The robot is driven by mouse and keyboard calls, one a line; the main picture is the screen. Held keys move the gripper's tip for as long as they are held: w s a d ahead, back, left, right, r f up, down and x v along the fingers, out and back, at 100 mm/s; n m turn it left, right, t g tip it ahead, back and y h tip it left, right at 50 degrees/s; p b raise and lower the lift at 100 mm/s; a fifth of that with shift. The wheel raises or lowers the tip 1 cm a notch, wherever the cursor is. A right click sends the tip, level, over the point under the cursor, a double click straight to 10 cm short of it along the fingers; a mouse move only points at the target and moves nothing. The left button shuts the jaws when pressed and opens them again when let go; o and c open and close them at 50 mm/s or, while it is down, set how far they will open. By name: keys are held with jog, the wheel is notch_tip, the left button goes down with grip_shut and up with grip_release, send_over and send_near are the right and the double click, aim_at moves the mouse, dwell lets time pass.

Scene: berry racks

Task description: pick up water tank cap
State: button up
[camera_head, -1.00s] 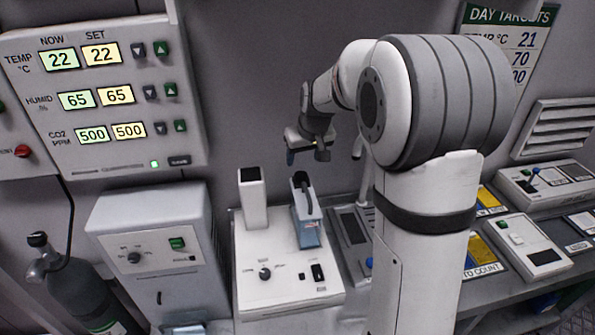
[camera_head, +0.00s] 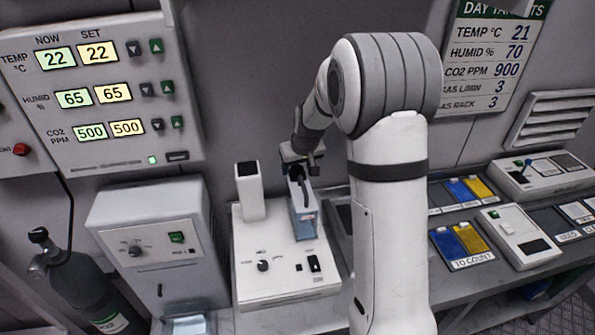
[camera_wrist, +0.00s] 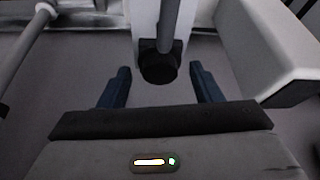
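The water tank (camera_head: 304,222) is a white and bluish box on the humidifier-like unit. A black cap with a dark bar-like part (camera_head: 304,192) is on its top, partly hidden by my gripper in the head view. In the wrist view the round black cap (camera_wrist: 158,72) is centred near the tips of my two blue fingers. My gripper (camera_wrist: 160,82) is open, with a gap on each side of the cap. In the head view my gripper (camera_head: 298,162) is just above the tank top; whether it touches anything cannot be told.
A white upright column (camera_head: 249,192) stands close left of the tank on the same white base unit (camera_head: 275,285). A control panel (camera_head: 90,90) is on the wall at left, above a white cabinet (camera_head: 150,235) and a gas cylinder (camera_head: 85,290). Trays and small devices fill the bench at right.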

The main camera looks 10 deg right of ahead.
jog(key=c, duration=1)
